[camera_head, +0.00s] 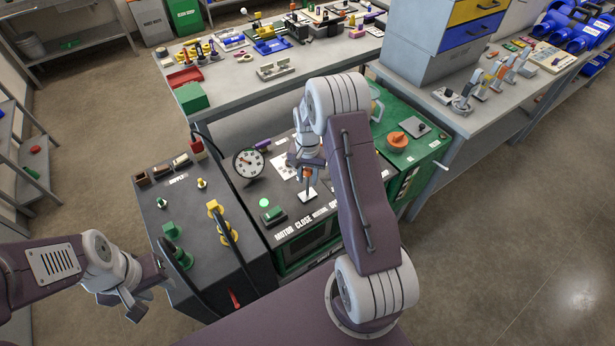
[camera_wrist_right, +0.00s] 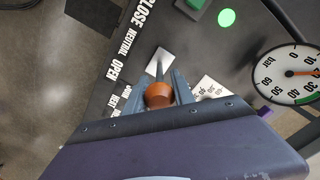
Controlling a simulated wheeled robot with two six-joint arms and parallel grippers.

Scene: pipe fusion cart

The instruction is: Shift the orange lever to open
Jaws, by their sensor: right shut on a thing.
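The orange lever is a round orange knob (camera_wrist_right: 158,94) on a thin dark shaft rising from a small white plate on the cart's dark panel. The words CLOSE, NEUTRAL and OPEN (camera_wrist_right: 118,72) run in a row beside it. I cannot tell for sure which word the shaft lines up with. My right gripper (camera_wrist_right: 160,92) is shut around the knob, one finger on each side. In the head view my right gripper (camera_head: 308,172) is over the panel and partly hides the lever. My left gripper (camera_head: 128,302) is at lower left, away from the lever; its fingers are unclear.
A pressure gauge (camera_head: 248,163) stands on the panel left of the lever, and a lit green light (camera_head: 264,202) is near a green switch (camera_head: 274,215). A dark supply box (camera_head: 190,240) adjoins on the left. An orange knob (camera_head: 397,139) sits on the green unit at right.

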